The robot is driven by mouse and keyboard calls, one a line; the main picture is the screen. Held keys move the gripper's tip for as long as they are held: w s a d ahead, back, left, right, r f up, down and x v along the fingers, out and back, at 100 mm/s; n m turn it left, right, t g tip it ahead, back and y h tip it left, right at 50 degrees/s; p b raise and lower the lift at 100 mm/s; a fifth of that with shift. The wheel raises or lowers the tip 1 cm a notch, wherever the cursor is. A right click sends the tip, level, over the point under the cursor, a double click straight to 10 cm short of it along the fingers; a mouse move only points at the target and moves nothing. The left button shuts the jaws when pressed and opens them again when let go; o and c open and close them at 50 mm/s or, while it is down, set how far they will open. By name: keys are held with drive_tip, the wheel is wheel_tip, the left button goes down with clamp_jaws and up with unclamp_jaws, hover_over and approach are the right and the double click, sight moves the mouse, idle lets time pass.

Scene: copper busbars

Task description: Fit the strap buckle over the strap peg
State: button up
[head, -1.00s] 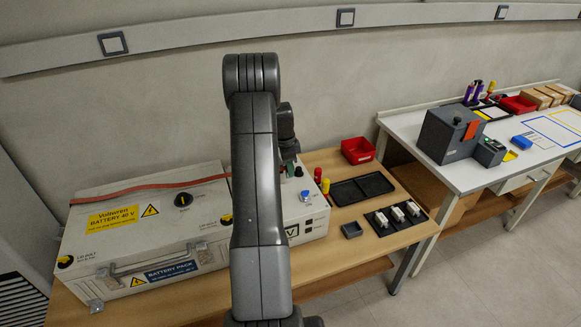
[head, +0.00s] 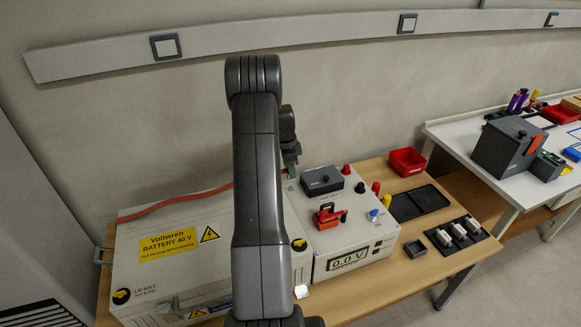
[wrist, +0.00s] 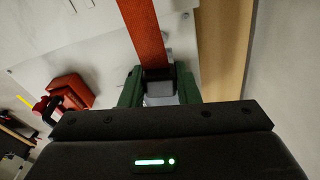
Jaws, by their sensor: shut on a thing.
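My gripper (wrist: 159,82) shows in the wrist view with its two green fingers shut on the dark strap buckle (wrist: 158,74). The orange-red strap (wrist: 142,28) runs from the buckle up out of the picture. In the head view the strap (head: 175,203) lies along the back of the white battery case (head: 150,265) and passes behind my arm. There only a bit of a green finger (head: 291,171) shows beside my arm, above the back of the equipment. The buckle is hidden in the head view. I cannot make out the strap peg in either view.
A box with a 0.0 V display (head: 347,261) stands right of my arm, with a red connector (head: 328,216) and a dark block (head: 322,180) on top.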

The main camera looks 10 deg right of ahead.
drive_tip(key=shift+f+b, duration=0.65)
drive_tip(key=shift+f, duration=1.55)
drive_tip(key=shift+b, duration=0.6)
drive_tip(key=shift+f+b, duration=0.55)
drive_tip(key=shift+f, duration=0.1)
drive_tip(key=o, duration=0.7)
drive_tip(key=shift+a+r+p, duration=0.25)
drive_tip(key=shift+r+p, duration=0.5)
drive_tip(key=shift+r, duration=1.1)
drive_tip(key=shift+a+r+p, duration=0.25)
drive_tip(key=shift+r+p, duration=0.5)
drive_tip(key=shift+r, duration=1.1)
drive_tip(key=shift+a+r+p, duration=0.25)
drive_tip(key=shift+r+p, duration=0.5)
drive_tip(key=shift+r, duration=1.1)
drive_tip(key=shift+f, duration=0.1)
drive_tip(key=f+b, duration=0.1)
drive_tip(key=f, duration=0.1)
drive_tip(key=f+b, duration=0.1)
drive_tip(key=f, duration=0.2)
drive_tip(key=d+f+b, duration=0.1)
drive_tip(key=f, duration=0.2)
drive_tip(key=shift+f, duration=0.1)
